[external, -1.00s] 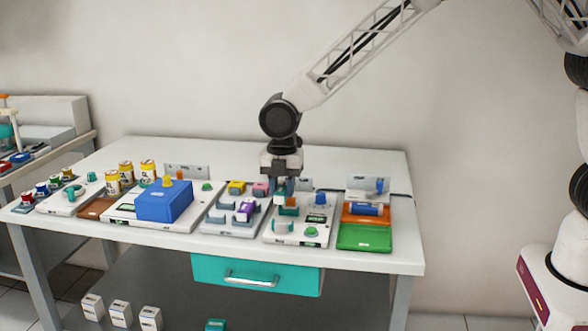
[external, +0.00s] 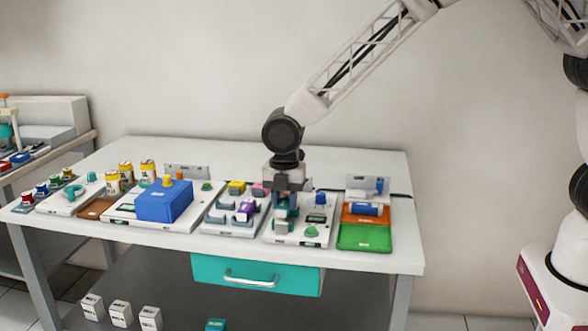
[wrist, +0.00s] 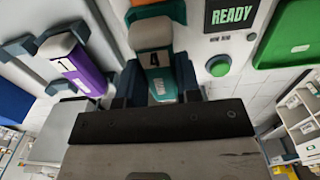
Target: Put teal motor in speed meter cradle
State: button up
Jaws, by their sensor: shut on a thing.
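The teal motor (wrist: 160,82), marked 4 and with a grey end, is between my gripper's fingers (wrist: 160,90) in the wrist view. My gripper (external: 286,208) is shut on it, over the left part of the white speed meter (external: 288,241) in the external view. The meter's READY display (wrist: 232,14) and green button (wrist: 218,66) lie to the right of the motor in the wrist view. An orange part (wrist: 152,14) shows just beyond the motor's grey end. The cradle is mostly hidden by the motor and gripper; I cannot tell whether the motor touches it.
A purple motor (external: 246,208) marked 1 sits in the grey rack (external: 228,228) left of the meter. Orange and green pads (external: 364,237) with a blue cylinder (external: 366,209) lie to the right. A blue box (external: 164,203) stands farther left.

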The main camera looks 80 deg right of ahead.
jog(key=shift+s+a+f, duration=0.15)
jog(key=shift+f, duration=0.55)
dwell(0.5)
jog(key=o, duration=1)
jog(key=shift+f, duration=0.1)
jog(key=shift+r, duration=3.9)
jog(key=shift+r, duration=0.1)
